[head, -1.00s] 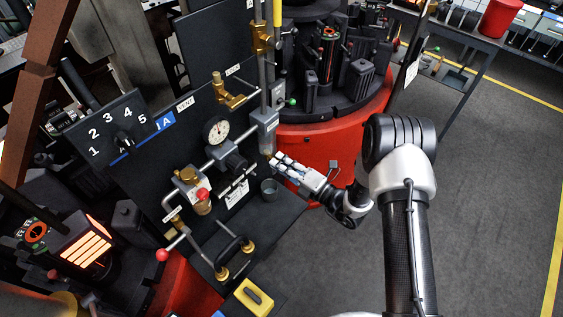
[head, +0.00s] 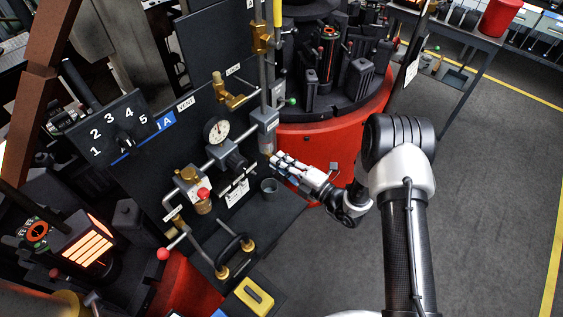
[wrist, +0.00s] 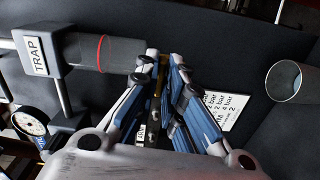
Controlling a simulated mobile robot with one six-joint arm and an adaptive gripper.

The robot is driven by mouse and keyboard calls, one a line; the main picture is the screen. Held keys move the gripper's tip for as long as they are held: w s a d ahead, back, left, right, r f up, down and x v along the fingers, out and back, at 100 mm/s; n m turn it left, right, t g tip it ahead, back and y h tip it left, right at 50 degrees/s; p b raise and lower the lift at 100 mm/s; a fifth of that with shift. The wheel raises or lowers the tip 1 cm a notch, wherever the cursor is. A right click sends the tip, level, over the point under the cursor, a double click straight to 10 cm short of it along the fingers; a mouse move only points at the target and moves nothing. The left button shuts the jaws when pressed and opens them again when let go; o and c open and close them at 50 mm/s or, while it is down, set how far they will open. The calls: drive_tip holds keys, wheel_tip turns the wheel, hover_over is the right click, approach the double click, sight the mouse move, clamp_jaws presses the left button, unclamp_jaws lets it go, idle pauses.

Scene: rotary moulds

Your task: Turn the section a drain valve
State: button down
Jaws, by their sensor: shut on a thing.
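The grey trap (head: 265,119) hangs on the pipework of the black panel; in the wrist view its box (wrist: 38,53) carries a TRAP label and a cylinder with a red ring. My gripper (head: 275,158) is at the lower end of the trap. In the wrist view my gripper (wrist: 162,62) is shut on a narrow brass-coloured piece (wrist: 163,68) beside the cylinder's end, which I take for the drain valve's handle. The fingers hide most of it, so its angle cannot be told.
A grey cup (head: 269,187) stands on the black ledge below my gripper. A pressure gauge (head: 216,131), a brass valve with a red knob (head: 203,194) and a printed card (head: 237,192) are to the left. A red round base (head: 330,140) is behind. Floor to the right is clear.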

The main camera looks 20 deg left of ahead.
drive_tip(key=c, duration=1.8)
unclamp_jaws()
drive_tip(key=shift+o, duration=0.2)
drive_tip(key=shift+d, duration=0.1)
drive_tip(key=v, duration=1.2)
